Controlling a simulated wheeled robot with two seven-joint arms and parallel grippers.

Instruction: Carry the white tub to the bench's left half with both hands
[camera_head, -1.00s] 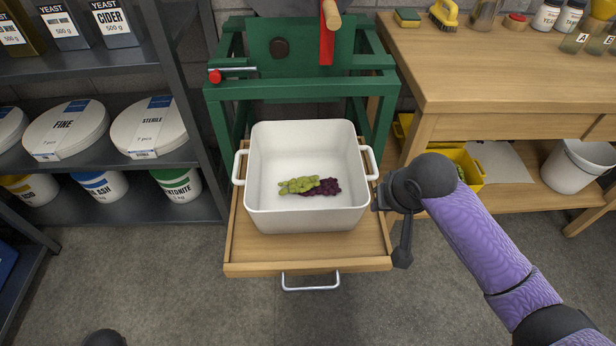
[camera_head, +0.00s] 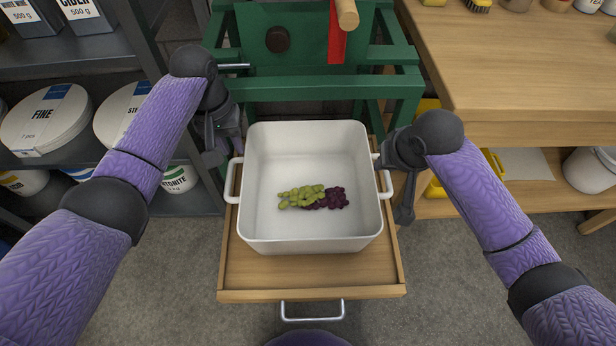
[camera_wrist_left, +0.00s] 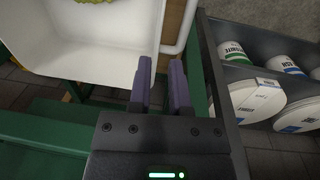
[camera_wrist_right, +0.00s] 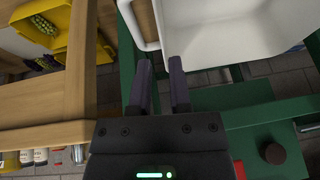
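The white tub (camera_head: 312,240) stands upright on a pulled-out wooden shelf, with green and dark purple grapes (camera_head: 312,197) inside. It has a left handle (camera_head: 232,182) and a right handle (camera_head: 386,184). My left gripper (camera_head: 234,150) is beside the tub near the left handle; in the left wrist view its fingers (camera_wrist_left: 160,72) are apart, tips close to the handle (camera_wrist_left: 183,32). My right gripper (camera_head: 380,158) is near the right handle; its fingers (camera_wrist_right: 161,70) are apart, close to the handle (camera_wrist_right: 138,25). I see nothing between either pair. The wooden bench (camera_head: 500,60) is at the right.
The green press frame (camera_head: 300,88) stands right behind the tub. A dark shelf rack (camera_head: 160,90) with tubs is close on the left. The near part of the bench top is clear; brushes and jars line its back. A yellow crate (camera_head: 435,188) sits below.

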